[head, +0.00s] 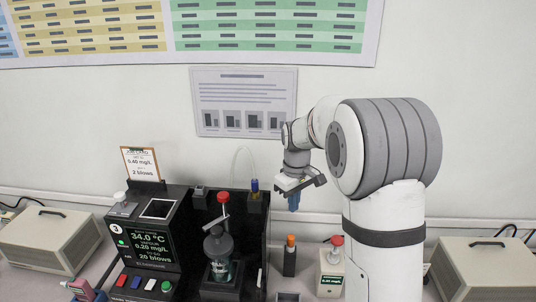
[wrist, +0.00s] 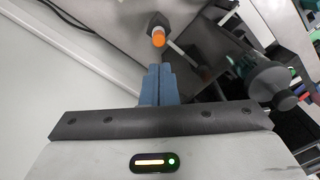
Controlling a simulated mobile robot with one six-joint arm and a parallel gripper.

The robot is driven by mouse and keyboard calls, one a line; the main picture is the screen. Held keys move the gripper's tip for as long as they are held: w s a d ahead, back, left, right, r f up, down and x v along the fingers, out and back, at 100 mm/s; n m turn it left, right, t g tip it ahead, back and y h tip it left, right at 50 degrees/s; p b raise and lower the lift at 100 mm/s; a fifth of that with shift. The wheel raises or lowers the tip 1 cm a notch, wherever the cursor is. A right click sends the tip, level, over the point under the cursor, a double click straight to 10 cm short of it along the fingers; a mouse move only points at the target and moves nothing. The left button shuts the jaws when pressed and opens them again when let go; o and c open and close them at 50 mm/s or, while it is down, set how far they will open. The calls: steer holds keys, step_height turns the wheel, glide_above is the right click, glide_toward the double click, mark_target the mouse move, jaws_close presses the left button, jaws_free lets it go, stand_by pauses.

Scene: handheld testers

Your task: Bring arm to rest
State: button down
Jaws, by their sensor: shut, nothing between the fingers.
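My gripper (head: 293,200) is raised above the back of the bench, to the right of the black tester station (head: 150,235), with its blue fingers pointing down. In the wrist view the blue fingers (wrist: 157,84) are together with nothing between them. An orange-capped dark bottle (head: 290,256) stands on the bench below my gripper, apart from it. Its orange cap (wrist: 158,39) also shows beyond the fingertips in the wrist view.
A glass vessel with a red-topped lever (head: 220,245) stands in the station. A small red-knobbed device (head: 332,268) stands right of the bottle. Beige cases (head: 45,240) and (head: 490,268) sit at both sides. The wall with a pinned sheet (head: 245,102) is close behind.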

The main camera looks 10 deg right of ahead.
steer(key=s+r+m+t, duration=0.1)
steer(key=s+r+m, duration=0.1)
steer(key=s, duration=1.2)
steer(key=s+d+r+m+t, duration=0.1)
steer(key=s+r+m+t, duration=0.1)
steer(key=s, duration=1.1)
steer(key=r+m, duration=0.1)
steer(key=m, duration=0.1)
steer(key=shift+s+r+m, duration=0.3)
steer(key=shift+s, duration=0.05)
